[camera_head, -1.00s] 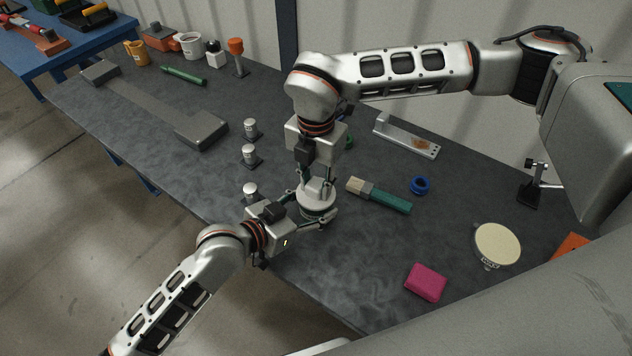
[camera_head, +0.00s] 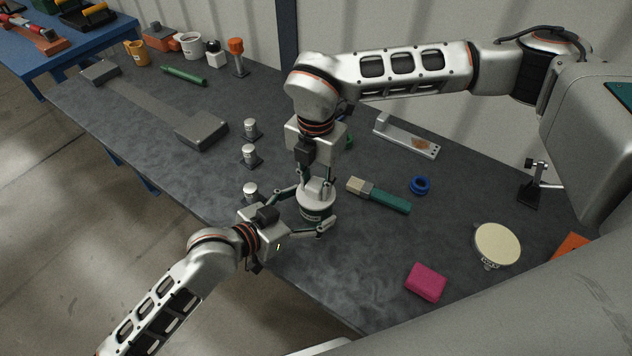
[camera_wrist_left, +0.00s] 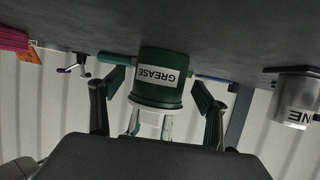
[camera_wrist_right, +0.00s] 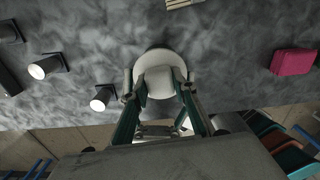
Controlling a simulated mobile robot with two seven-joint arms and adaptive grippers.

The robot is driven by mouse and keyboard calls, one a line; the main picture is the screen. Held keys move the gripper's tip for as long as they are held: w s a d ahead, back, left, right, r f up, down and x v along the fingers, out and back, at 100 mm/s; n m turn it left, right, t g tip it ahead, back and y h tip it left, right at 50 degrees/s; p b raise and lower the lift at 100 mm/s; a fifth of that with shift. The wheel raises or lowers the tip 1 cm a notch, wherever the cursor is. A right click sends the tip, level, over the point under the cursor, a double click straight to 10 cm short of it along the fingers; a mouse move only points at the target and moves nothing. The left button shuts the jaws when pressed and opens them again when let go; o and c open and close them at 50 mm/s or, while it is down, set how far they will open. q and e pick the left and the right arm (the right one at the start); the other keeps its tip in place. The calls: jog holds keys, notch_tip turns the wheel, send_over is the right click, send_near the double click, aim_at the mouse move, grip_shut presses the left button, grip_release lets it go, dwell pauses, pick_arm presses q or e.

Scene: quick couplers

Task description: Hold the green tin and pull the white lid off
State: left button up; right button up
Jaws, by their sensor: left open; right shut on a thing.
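The green tin (camera_head: 316,214) with its GREASE label stands near the table's front edge, large in the left wrist view (camera_wrist_left: 160,92). The white lid (camera_head: 316,203) sits against the tin's top; I see no clear gap. My right gripper (camera_head: 316,184) comes from above and is shut on the lid's raised middle; the right wrist view shows the lid (camera_wrist_right: 158,62) between its fingers. My left gripper (camera_head: 308,212) is open, its fingers on either side of the tin with gaps in the left wrist view (camera_wrist_left: 155,95).
Several small silver-topped canisters (camera_head: 250,155) stand left of the tin. A brush (camera_head: 380,195), a blue ring (camera_head: 420,185) and a pink block (camera_head: 426,282) lie to the right. A grey bar-shaped fixture (camera_head: 200,130) lies at the far left.

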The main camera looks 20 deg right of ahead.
pick_arm(q)
jog(key=shift+w+d, duration=0.1)
jog(key=shift+d, duration=0.05)
dwell(0.4)
jog(key=shift+w+d+f, duration=0.3)
jog(key=shift+d, duration=0.3)
jog(key=c, duration=1.6)
jog(key=shift+o, duration=0.2)
jog(key=shift+f, duration=0.15)
pick_arm(e)
jog(key=o, duration=0.4)
jog(key=c, duration=0.6)
